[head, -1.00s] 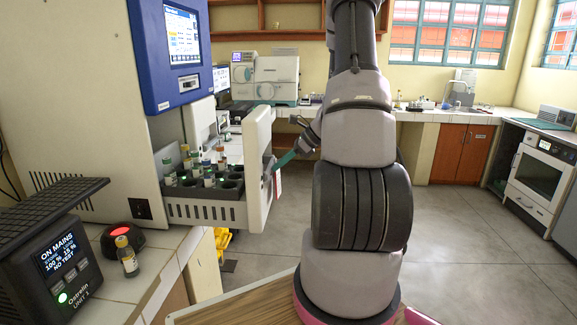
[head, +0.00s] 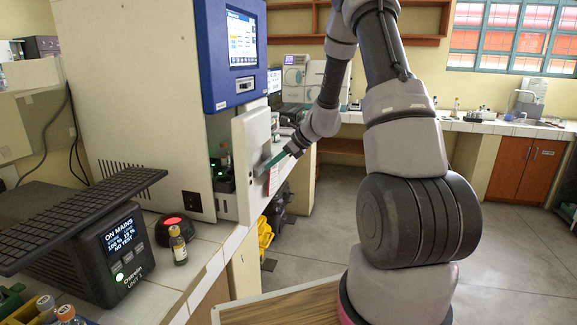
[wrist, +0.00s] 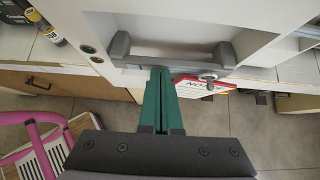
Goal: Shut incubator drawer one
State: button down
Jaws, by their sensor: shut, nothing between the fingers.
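The incubator (head: 135,90) is a tall cream cabinet with a blue screen panel (head: 231,55). Its drawer (head: 251,150) has a white front and stands partly out, with a narrow gap between front and cabinet where a few vials in a dark rack (head: 223,180) show. In the wrist view the drawer front (wrist: 190,22) carries a grey bar handle (wrist: 172,55). My gripper (wrist: 160,75) has green fingers, shut together and empty, with the tips at the lower edge of the handle; whether they touch it I cannot tell. In the head view my gripper (head: 268,166) is at the drawer's outer face.
A red and white tag (wrist: 197,86) hangs by the handle. The floor (head: 310,235) beyond is open.

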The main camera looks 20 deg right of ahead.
jog(key=w+a, duration=0.1)
jog(key=a, duration=0.1)
jog(key=w+a, duration=0.2)
jog(key=a, duration=0.1)
jog(key=w+a, duration=0.2)
jog(key=a, duration=0.1)
jog(key=shift+w, duration=0.2)
jog(key=shift+w+a+r, duration=0.1)
jog(key=shift+w+a, duration=0.05)
jog(key=shift+a, duration=0.15)
jog(key=shift+a+r, duration=0.1)
